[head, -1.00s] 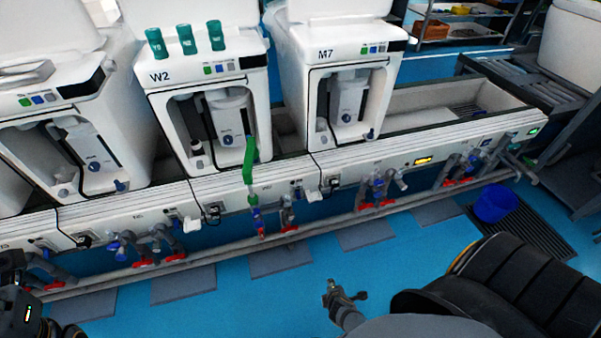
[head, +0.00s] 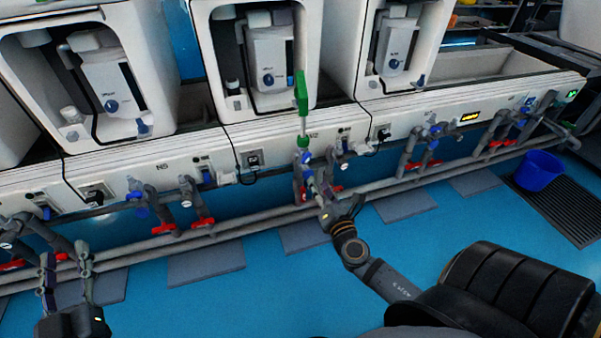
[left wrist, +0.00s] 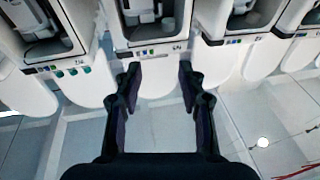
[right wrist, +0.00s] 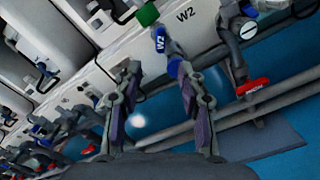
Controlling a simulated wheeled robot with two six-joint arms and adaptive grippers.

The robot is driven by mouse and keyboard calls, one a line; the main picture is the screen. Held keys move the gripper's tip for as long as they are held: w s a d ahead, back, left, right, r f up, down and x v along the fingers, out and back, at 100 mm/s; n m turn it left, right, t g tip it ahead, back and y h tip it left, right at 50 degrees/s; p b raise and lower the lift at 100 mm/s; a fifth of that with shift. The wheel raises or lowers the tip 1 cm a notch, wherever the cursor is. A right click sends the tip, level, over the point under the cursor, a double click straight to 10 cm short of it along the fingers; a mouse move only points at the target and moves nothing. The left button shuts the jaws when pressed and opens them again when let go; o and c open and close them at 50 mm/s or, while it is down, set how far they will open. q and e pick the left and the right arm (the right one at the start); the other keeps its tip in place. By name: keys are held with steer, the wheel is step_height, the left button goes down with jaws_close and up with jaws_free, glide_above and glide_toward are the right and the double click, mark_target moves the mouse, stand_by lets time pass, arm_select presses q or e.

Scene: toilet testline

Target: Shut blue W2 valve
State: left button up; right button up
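In the head view my right gripper (head: 338,202) partly covers the lower pipes. My left gripper (head: 68,268) is open and empty at the lower left.
A red-handled valve (right wrist: 252,86) is close to the right of my right gripper. A long grey pipe (head: 240,220) runs below the row of valves. A blue bucket (head: 538,170) stands at right; blue floor in front is clear.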

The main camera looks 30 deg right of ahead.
mark_target(307, 161)
steer(key=x, duration=0.9)
steer(key=shift+d, duration=0.1)
steer(key=shift+w+d, duration=0.15)
steer(key=shift+w, duration=0.5)
arm_select(q)
step_height(307, 161, down, 3)
steer(key=shift+w+r+g, duration=0.1)
steer(key=shift+r+g, duration=0.1)
steer(key=shift+g, duration=0.4)
arm_select(e)
jaws_close()
